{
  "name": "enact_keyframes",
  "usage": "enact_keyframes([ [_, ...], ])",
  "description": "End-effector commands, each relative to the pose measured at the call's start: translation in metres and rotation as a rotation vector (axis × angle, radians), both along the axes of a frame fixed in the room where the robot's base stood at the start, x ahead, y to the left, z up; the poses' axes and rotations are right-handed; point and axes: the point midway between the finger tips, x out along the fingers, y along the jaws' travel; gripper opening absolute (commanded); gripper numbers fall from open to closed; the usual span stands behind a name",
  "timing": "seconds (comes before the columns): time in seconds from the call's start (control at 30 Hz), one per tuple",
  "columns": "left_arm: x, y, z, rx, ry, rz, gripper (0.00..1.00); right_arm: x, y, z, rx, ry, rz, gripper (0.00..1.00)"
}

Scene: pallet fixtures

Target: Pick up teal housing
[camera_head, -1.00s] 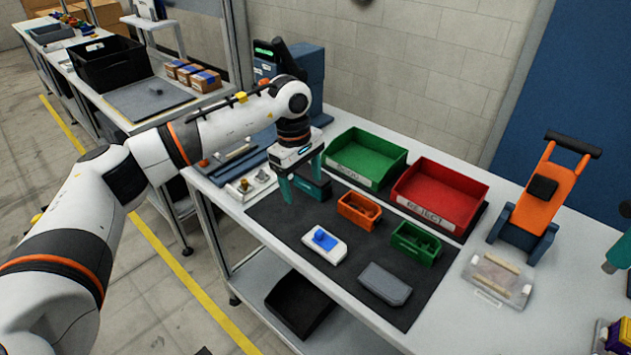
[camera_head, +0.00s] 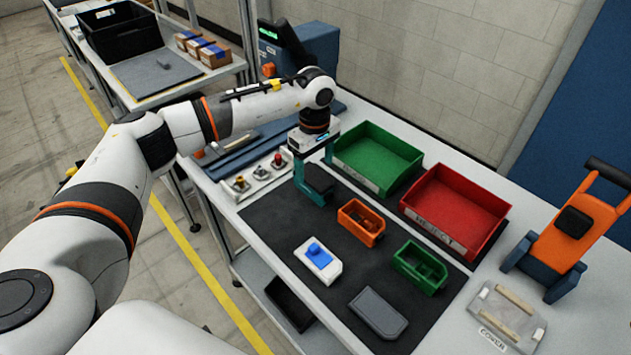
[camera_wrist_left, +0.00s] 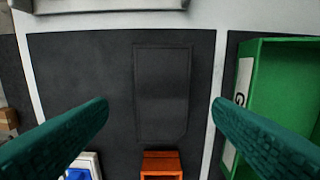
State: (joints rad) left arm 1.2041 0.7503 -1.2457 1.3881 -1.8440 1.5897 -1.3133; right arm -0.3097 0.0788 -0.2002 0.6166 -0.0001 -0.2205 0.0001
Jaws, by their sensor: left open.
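The housing (camera_head: 319,179) lies on the dark work mat near the green bin. It looks very dark, nearly black, so its teal colour is hard to confirm. My left gripper (camera_head: 321,184) is over it, pointing down, with teal fingers apart. In the left wrist view the housing (camera_wrist_left: 163,85) is a dark upright rectangle with a clipped lower corner. It lies between the two wide-open fingers of the left gripper (camera_wrist_left: 163,110), with mat visible on both sides. No contact with the fingers shows. My right gripper is not in view.
The green bin (camera_head: 345,176) stands close to the gripper; the red bin (camera_head: 429,219) is right of it. Orange tray (camera_head: 350,233), small green tray (camera_head: 404,273), white-and-blue part (camera_head: 331,268) and grey part (camera_head: 378,312) lie on the mat (camera_head: 290,228). A fixture with knobs (camera_head: 261,174) is to the left.

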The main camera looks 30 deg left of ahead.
Motion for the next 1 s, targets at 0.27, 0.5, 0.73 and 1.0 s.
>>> enact_keyframes([
  [0.27,-0.002,-0.002,-0.022,-0.001,0.003,-0.001,0.75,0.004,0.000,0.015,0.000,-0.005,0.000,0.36],
  [0.5,-0.002,-0.003,-0.056,0.000,0.001,0.000,0.75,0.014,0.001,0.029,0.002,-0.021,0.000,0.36],
  [0.73,-0.002,-0.003,-0.062,-0.001,-0.002,-0.002,0.75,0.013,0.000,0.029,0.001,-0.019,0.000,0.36],
  [1.0,-0.002,-0.003,-0.062,0.000,-0.001,-0.001,0.40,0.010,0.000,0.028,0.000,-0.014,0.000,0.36],
])
